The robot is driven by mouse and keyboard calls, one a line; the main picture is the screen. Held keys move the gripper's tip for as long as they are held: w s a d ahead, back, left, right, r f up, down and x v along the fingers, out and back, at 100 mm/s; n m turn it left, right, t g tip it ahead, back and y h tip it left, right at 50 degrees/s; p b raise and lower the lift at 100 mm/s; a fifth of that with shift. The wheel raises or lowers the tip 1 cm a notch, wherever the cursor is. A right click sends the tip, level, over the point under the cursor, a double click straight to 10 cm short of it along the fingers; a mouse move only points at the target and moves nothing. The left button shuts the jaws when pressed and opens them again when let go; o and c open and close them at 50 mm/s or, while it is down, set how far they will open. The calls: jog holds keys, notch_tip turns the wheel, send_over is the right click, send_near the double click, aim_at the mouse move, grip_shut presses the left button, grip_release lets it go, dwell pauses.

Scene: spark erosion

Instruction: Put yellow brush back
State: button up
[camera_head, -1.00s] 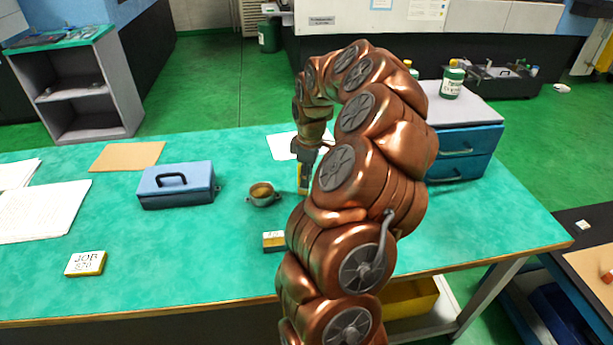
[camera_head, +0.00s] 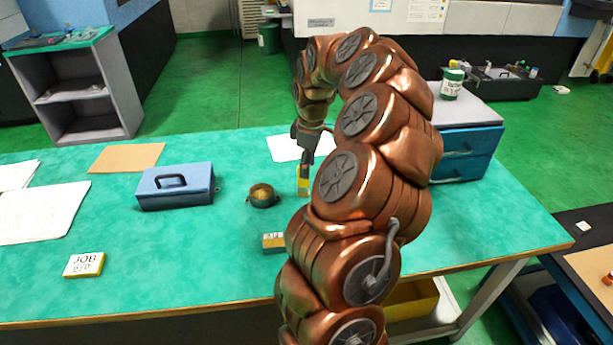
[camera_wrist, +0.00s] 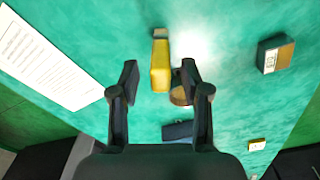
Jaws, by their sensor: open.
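The yellow brush (camera_head: 303,186) is on the green bench, right of the small round pot (camera_head: 262,195). In the wrist view the brush (camera_wrist: 160,68) shows as a yellow block with a paler far end. My gripper (camera_head: 306,168) is above the brush and close to it. In the wrist view its two dark fingers (camera_wrist: 159,82) are spread, one on each side of the brush's near end, with gaps visible. The pot (camera_wrist: 180,97) is partly hidden behind the right finger. I cannot tell whether the brush stands or lies.
A blue toolbox (camera_head: 176,186) stands left of the pot. A small two-tone block (camera_head: 273,242) lies near my arm, and a JOB block (camera_head: 84,265) at front left. White paper (camera_head: 290,148) lies behind the gripper. Blue drawers (camera_head: 470,153) stand right. Bench is clear between.

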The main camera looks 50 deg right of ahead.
jog(key=r, duration=0.7)
jog(key=shift+s, duration=0.25)
jog(key=shift+a+r, duration=0.1)
jog(key=shift+r, duration=0.1)
jog(key=s+a+r, duration=0.1)
jog(key=a, duration=1.1)
jog(key=s+a+r, duration=0.1)
jog(key=s+a, duration=0.1)
jog(key=a, duration=1.1)
jog(key=s+a+f+m+g, duration=0.1)
jog(key=s+a+f+m, duration=0.1)
jog(key=s+a, duration=0.3)
jog(key=s+a+f+m+g, duration=0.1)
jog(key=s+a+f+m, duration=0.2)
jog(key=s, duration=1)
notch_tip(320, 180, down, 2)
jog(key=a, duration=0.2)
jog(key=shift+s+a+g, duration=0.3)
jog(key=shift+s+a, duration=0.05)
jog(key=shift+s, duration=0.05)
notch_tip(320, 180, up, 8)
jog(key=p, duration=0.7)
